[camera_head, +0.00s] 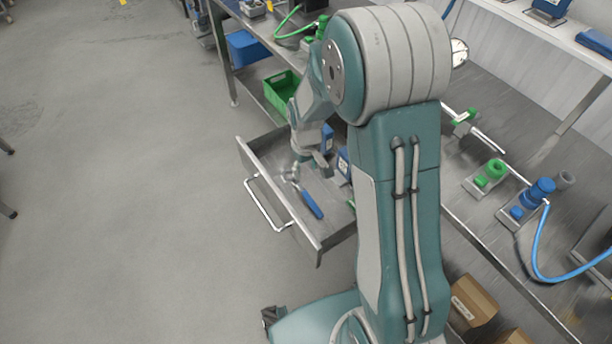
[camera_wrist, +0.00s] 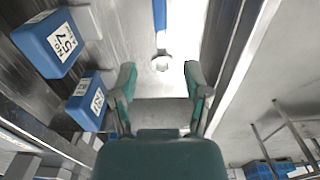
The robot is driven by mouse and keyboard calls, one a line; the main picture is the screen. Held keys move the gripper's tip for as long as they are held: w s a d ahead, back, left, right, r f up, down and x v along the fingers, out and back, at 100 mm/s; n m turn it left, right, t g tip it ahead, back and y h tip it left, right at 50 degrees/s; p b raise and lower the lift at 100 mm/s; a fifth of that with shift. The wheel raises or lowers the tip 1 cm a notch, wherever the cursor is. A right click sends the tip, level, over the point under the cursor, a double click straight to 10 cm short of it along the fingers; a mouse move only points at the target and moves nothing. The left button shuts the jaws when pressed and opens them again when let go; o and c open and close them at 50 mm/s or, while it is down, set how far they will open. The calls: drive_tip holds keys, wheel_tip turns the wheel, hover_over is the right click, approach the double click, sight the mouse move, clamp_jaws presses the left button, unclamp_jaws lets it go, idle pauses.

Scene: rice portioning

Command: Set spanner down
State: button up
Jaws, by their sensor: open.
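The spanner (camera_head: 311,204) has a blue handle and a metal head. It lies in the open drawer (camera_head: 304,241), near the drawer's front wall. In the wrist view the spanner's blue handle (camera_wrist: 160,14) runs up out of the frame, and its round metal head faces my gripper (camera_wrist: 160,78). My gripper is open, with its two fingers apart on either side of the line of the spanner and nothing held between them. In the head view my gripper (camera_head: 313,165) is over the drawer, by the spanner's head end. Contact with the spanner cannot be told.
Two blue boxes with white labels, one (camera_wrist: 47,48) larger in view and one (camera_wrist: 87,103) nearer, stand in the drawer to the left. A green crate (camera_head: 281,92) sits on the shelf beyond the drawer. The workbench is at the right; the floor at left is clear.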

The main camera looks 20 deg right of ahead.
drive_tip(key=s+r+m+t, duration=0.1)
drive_tip(key=s+r, duration=0.3)
drive_tip(key=r, duration=0.3)
drive_tip(key=s+r+m+t, duration=0.1)
drive_tip(key=s+r+t, duration=0.1)
drive_tip(key=s+r, duration=0.35)
drive_tip(key=s+r+t, duration=0.1)
drive_tip(key=s+r, duration=0.2)
drive_tip(key=r, duration=0.6)
drive_tip(key=s+r+m+t, duration=0.1)
drive_tip(key=s+r, duration=0.2)
drive_tip(key=s, duration=0.5)
drive_tip(key=shift+d+r+m+t, duration=0.3)
drive_tip(key=shift+d+r, duration=0.05)
drive_tip(key=shift+r, duration=0.05)
